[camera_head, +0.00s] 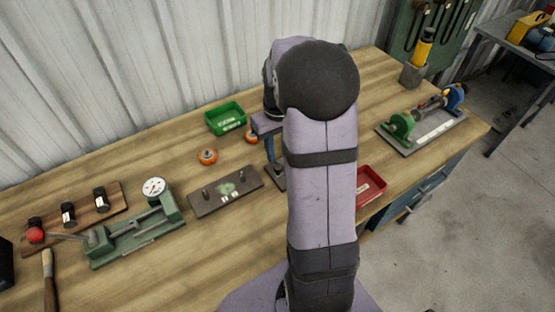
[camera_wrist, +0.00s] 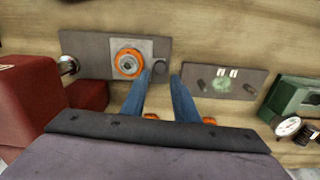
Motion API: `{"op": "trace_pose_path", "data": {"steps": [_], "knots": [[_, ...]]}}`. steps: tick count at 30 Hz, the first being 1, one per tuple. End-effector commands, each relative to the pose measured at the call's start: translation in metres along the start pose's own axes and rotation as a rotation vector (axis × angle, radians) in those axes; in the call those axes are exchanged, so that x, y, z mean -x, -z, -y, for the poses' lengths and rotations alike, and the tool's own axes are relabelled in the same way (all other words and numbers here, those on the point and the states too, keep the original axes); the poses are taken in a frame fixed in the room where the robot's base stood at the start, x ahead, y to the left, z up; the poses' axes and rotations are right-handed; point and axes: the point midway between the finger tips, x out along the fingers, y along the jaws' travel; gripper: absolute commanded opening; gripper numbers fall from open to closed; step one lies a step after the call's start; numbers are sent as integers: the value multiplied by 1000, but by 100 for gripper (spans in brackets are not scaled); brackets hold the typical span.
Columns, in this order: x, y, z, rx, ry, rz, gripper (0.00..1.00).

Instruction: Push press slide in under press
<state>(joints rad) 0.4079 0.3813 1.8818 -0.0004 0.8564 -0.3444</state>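In the wrist view a light grey square slide (camera_wrist: 148,48) sits on a dark base plate (camera_wrist: 84,46), with an orange ring (camera_wrist: 128,63) on it and a dark round knob (camera_wrist: 160,68) at its right edge. A red body (camera_wrist: 35,100), which looks like the press, stands left of my fingers. My gripper (camera_wrist: 162,75) has its blue fingers apart, tips either side of the knob; I cannot tell whether they touch it. In the head view my gripper (camera_head: 274,160) is low over the base plate (camera_head: 277,178); my arm hides the press and slide.
A two-pegged plate (camera_head: 226,192), green dial fixture (camera_head: 138,232) and rack of black cylinders (camera_head: 75,215) lie left. Loose orange rings (camera_head: 207,156) and a green bin (camera_head: 226,118) stand behind. A red tray (camera_head: 370,186) and another fixture (camera_head: 424,125) are right.

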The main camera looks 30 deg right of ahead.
Motion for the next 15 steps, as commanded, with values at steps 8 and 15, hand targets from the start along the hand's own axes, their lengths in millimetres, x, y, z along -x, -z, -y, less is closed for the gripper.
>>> {"op": "trace_pose_path", "data": {"steps": [8,15], "knots": [[14,3,0,310,10,17,27],[14,2,0,380,12,20,27]]}}
